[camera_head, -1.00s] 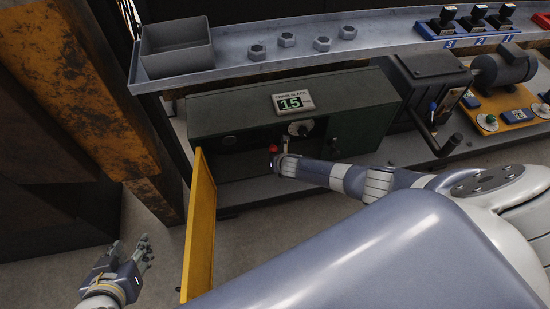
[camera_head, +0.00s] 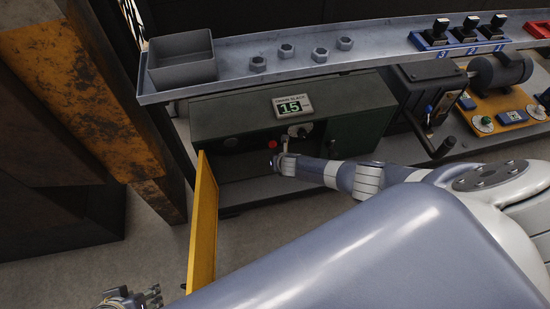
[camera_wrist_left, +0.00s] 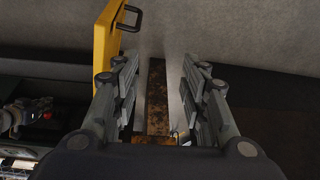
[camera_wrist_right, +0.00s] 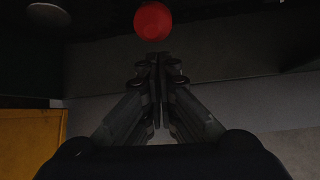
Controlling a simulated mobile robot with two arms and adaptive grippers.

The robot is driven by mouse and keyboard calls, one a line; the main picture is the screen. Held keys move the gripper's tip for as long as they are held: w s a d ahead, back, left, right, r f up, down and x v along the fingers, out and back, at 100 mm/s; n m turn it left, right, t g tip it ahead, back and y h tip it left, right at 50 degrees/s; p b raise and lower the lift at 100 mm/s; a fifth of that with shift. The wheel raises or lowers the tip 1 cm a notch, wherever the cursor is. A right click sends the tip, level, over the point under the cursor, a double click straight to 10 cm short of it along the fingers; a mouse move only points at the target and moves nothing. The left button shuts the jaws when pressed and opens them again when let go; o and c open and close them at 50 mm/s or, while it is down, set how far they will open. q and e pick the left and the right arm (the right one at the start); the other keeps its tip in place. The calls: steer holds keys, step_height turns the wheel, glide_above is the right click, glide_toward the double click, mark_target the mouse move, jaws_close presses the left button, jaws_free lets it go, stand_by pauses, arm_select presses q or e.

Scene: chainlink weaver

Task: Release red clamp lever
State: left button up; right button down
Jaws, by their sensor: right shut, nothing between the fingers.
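The red ball knob (camera_head: 272,144) of the clamp lever shows in the front opening of the green cabinet (camera_head: 352,132). The right wrist view shows the red knob (camera_wrist_right: 153,21) at the top, just beyond my fingertips; its stem is lost in shadow. My right gripper (camera_head: 276,163) is at the opening, just below the knob. In its wrist view my right gripper (camera_wrist_right: 156,62) is shut and empty, with the knob outside its fingers. My left gripper (camera_head: 152,296) is low at the left, partly cut off. In its wrist view my left gripper (camera_wrist_left: 156,80) is open and empty.
A yellow door (camera_head: 202,225) stands open at the cabinet's left side. A display (camera_head: 293,105) on the cabinet reads 15. A metal shelf (camera_head: 380,60) with a grey bin (camera_head: 182,60) and several nuts runs above. A rusty post (camera_head: 130,110) stands left.

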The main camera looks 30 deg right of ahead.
arm_select(q)
steer(key=s+p+x, duration=0.2)
steer(key=p+x, duration=0.1)
steer(key=x, duration=0.8)
steer(key=shift+f+g, duration=0.4)
steer(key=shift+f, duration=0.3)
arm_select(e)
steer(key=r, duration=0.1)
steer(key=w+r, duration=0.1)
steer(key=r, duration=0.1)
steer(key=shift+w+d+r, duration=0.15)
steer(key=shift+w+d, duration=0.05)
steer(key=shift+d, duration=0.1)
arm_select(q)
steer(key=shift+d, duration=0.1)
arm_select(e)
steer(key=shift+d+r, duration=0.1)
steer(key=s+f+v, duration=0.1)
steer(key=v, duration=1)
steer(key=shift+s+a+r, duration=0.3)
steer(key=shift+a, duration=0.1)
